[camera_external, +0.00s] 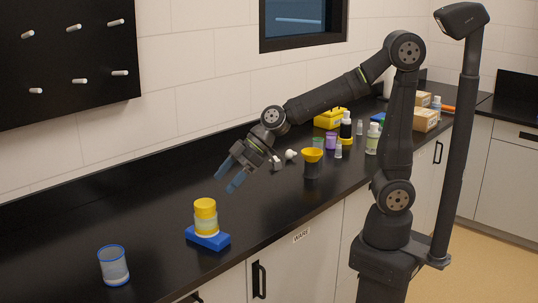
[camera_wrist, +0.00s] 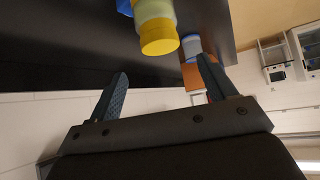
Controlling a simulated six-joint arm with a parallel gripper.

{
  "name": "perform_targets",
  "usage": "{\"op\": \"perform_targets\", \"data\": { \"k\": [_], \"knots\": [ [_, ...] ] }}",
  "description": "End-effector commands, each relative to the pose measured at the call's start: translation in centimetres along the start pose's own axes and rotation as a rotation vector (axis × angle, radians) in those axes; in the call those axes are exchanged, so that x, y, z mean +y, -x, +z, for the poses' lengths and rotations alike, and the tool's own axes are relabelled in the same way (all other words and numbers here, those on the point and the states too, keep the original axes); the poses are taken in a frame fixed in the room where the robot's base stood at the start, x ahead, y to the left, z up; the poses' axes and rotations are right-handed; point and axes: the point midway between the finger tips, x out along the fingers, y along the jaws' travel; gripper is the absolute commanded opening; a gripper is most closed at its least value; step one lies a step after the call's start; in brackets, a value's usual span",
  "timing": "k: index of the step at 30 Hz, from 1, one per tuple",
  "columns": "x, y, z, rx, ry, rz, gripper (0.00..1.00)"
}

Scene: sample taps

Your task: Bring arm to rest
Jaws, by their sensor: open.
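My gripper (camera_external: 232,178) is open and empty, held above the black counter (camera_external: 130,211), with its fingers pointing down and to the left. In the wrist view my gripper (camera_wrist: 160,97) shows its two fingers wide apart with nothing between them. A yellow-topped container (camera_external: 206,215) stands upright on a blue block (camera_external: 208,238) in front of my gripper. The same container (camera_wrist: 157,35) shows at the top of the wrist view, beyond the fingertips and apart from them.
A clear blue-rimmed cup (camera_external: 114,265) stands at the counter's near left. A dark jar with a yellow funnel (camera_external: 312,163), several bottles and a yellow box (camera_external: 331,118) stand farther right. A black pegboard (camera_external: 68,60) hangs on the wall. The counter's left middle is clear.

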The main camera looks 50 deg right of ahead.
Motion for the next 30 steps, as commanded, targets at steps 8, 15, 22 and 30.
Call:
{"op": "perform_targets", "data": {
  "k": [8, 15, 22, 30],
  "knots": [
    [0.0, -0.3, 0.0, 0.000, 0.000, 0.000, 0.77],
    [0.0, -2.7, 0.0, -0.002, 0.001, -0.001, 0.77],
    [-0.1, -5.9, 0.0, -0.002, 0.001, -0.002, 0.77],
    [-0.1, -9.6, 0.0, -0.002, 0.001, -0.001, 0.77]
  ]
}}
